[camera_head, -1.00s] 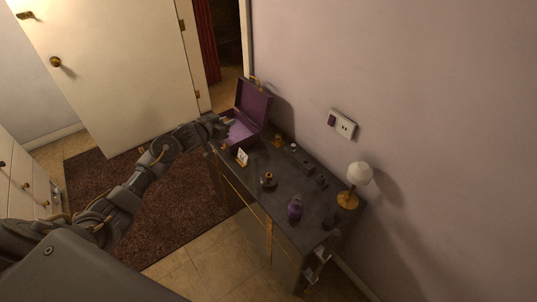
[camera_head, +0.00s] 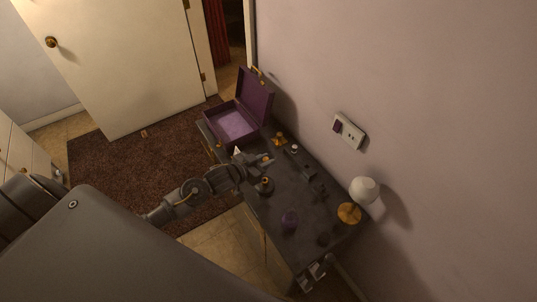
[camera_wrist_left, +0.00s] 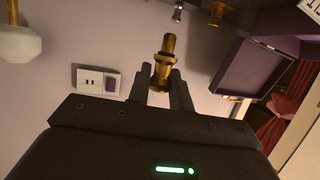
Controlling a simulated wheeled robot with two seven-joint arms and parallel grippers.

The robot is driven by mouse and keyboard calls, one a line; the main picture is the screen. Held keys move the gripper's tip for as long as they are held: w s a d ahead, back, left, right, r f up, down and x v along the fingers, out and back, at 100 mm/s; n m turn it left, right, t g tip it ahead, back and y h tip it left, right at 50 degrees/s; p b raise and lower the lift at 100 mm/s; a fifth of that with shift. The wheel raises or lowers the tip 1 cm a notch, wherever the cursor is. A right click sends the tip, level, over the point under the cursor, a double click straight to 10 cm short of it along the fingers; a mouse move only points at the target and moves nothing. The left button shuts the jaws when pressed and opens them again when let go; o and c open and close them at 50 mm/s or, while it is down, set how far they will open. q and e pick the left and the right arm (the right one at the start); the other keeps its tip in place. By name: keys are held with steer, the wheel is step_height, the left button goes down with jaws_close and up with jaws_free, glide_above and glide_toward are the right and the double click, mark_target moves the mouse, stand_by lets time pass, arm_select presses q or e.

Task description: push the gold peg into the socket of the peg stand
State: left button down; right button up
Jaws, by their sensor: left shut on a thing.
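My left gripper (camera_head: 264,160) is above the dark dresser top, right of the purple box. In the left wrist view, its fingers (camera_wrist_left: 160,80) are shut on the gold peg (camera_wrist_left: 164,50), which has a collar and sticks out past the fingertips. In the head view the peg is too small to make out clearly. A dark round stand with a gold top (camera_head: 266,187) is on the dresser just below the gripper; it looks like the peg stand, but its socket cannot be made out. The peg is apart from it.
The open purple box (camera_head: 232,123) stands at the dresser's far end. A small gold object (camera_head: 279,140), a dark strip (camera_head: 299,160), a purple object (camera_head: 290,219) and a lamp (camera_head: 364,190) are also on the dresser. A wall socket (camera_head: 348,131) is above.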

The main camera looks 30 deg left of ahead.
arm_select(q)
steer(key=shift+s+a+r, duration=0.15)
steer(key=shift+s, duration=0.1)
steer(key=shift+f, duration=0.75)
step_height(320, 180, down, 2)
steer(key=shift+f+b, duration=0.2)
steer(key=shift+b, duration=0.85)
steer(key=shift+f+b, duration=0.65)
steer(key=shift+f, duration=0.4)
arm_select(e)
steer(key=s+f, duration=0.2)
steer(key=f, duration=0.1)
steer(key=shift+s+a+f, duration=0.15)
steer(key=shift+f, duration=0.1)
steer(key=shift+r, duration=0.25)
arm_select(q)
steer(key=shift+p, duration=0.7)
arm_select(e)
steer(key=shift+r, duration=0.5)
